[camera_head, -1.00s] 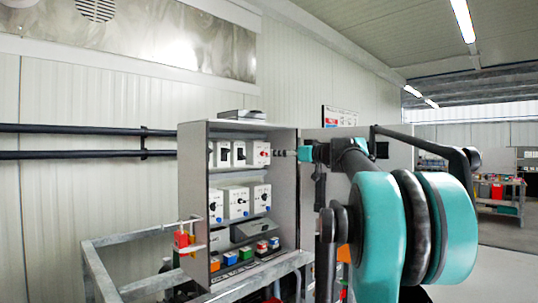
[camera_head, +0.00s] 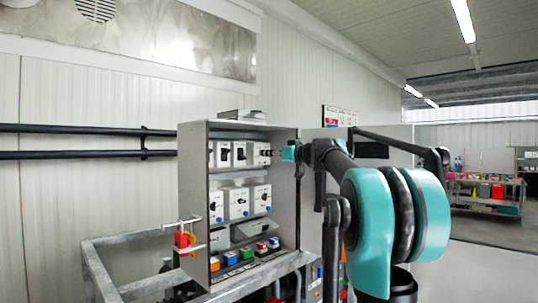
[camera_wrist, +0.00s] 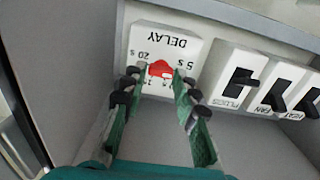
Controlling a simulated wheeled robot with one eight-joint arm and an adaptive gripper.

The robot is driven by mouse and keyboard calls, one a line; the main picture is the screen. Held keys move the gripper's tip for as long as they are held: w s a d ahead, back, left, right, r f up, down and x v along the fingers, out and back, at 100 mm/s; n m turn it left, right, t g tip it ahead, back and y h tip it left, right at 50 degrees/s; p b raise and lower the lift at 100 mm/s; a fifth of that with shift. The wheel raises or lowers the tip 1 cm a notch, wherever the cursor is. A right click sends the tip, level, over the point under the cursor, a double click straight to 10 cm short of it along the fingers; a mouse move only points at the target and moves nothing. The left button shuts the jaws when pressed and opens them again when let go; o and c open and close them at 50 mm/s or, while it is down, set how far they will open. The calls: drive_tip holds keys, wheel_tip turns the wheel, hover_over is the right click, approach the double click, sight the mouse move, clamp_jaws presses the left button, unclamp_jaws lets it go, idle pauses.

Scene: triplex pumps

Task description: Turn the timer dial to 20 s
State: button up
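The timer is a white box (camera_wrist: 163,48) labelled DELAY, upside down in the wrist view, with a red dial (camera_wrist: 160,69) on its face. Marks for 5 s and 20 s are readable beside the dial; another mark is partly hidden, and the dial's exact pointing is unclear. My gripper (camera_wrist: 157,80) has its dark fingertips on either side of the dial, with a small gap on each side. In the head view my gripper (camera_head: 272,153) is at the right end of the cabinet's upper row, and its fingers largely hide the dial.
A grey open cabinet (camera_head: 193,190) holds several switch boxes and coloured buttons. Black switches (camera_wrist: 240,86) for plugs and fan sit beside the timer. The cabinet wall (camera_wrist: 75,55) is close on the picture's left. A metal railing (camera_head: 95,270) stands in front.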

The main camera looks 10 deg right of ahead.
clamp_jaws()
drive_tip(key=shift+m, duration=0.4)
drive_tip(key=shift+f+m, duration=0.15)
drive_tip(key=shift+m, duration=5.7)
drive_tip(key=shift+f+m, duration=0.2)
drive_tip(key=shift+m, duration=5.6)
drive_tip(key=shift+f+m, duration=0.15)
drive_tip(key=shift+m, duration=5.7)
